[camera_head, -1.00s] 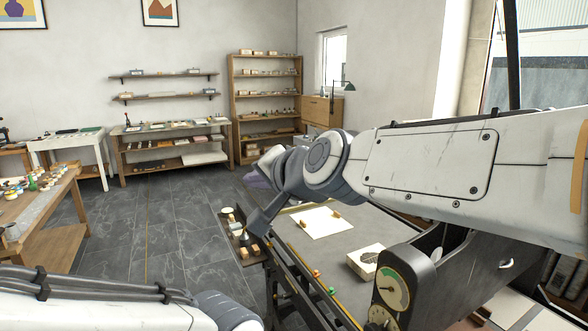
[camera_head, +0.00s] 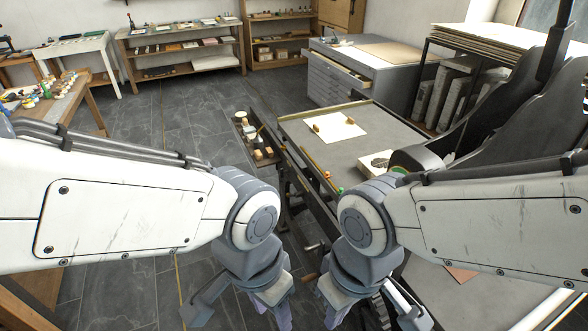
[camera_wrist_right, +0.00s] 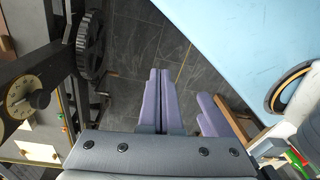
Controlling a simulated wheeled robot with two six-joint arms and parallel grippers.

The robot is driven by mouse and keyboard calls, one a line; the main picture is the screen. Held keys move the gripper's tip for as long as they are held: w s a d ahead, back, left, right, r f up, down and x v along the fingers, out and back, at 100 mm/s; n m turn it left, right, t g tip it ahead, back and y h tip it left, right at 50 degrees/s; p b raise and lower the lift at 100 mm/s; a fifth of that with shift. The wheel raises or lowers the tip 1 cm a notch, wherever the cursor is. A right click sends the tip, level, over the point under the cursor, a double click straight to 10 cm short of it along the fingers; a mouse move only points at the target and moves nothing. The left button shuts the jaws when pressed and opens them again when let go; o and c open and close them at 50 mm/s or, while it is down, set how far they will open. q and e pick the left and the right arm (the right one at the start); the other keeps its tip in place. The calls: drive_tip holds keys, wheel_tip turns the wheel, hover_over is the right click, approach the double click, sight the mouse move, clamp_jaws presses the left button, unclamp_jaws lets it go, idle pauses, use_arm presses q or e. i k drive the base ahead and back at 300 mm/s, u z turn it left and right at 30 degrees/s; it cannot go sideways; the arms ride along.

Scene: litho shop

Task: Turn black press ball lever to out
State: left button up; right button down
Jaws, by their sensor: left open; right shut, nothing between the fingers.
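I cannot clearly make out the black ball lever. The press bed (camera_head: 385,138) is grey and stands ahead to the right. In the right wrist view the press side shows a black toothed wheel (camera_wrist_right: 91,45) and a dial (camera_wrist_right: 17,92) with a black knob. My right gripper (camera_head: 332,316) is low beside the press in the head view. In the right wrist view its purple fingers (camera_wrist_right: 160,78) are together and empty, right of the toothed wheel and apart from it. My left gripper (camera_head: 283,316) hangs just left of the right one; its fingertips are partly cut off.
A side tray (camera_head: 243,118) with small items is on the press's left. A white sheet (camera_head: 341,128) lies on the bed. A grey drawer cabinet (camera_head: 345,80) stands behind. A table with jars (camera_head: 85,105) is at left. Dark floor (camera_head: 185,125) is free between.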

sight(300, 193)
drive_tip(key=k, duration=0.5)
drive_tip(key=u, duration=0.85)
drive_tip(key=i, duration=1.7)
drive_tip(key=z, duration=0.65)
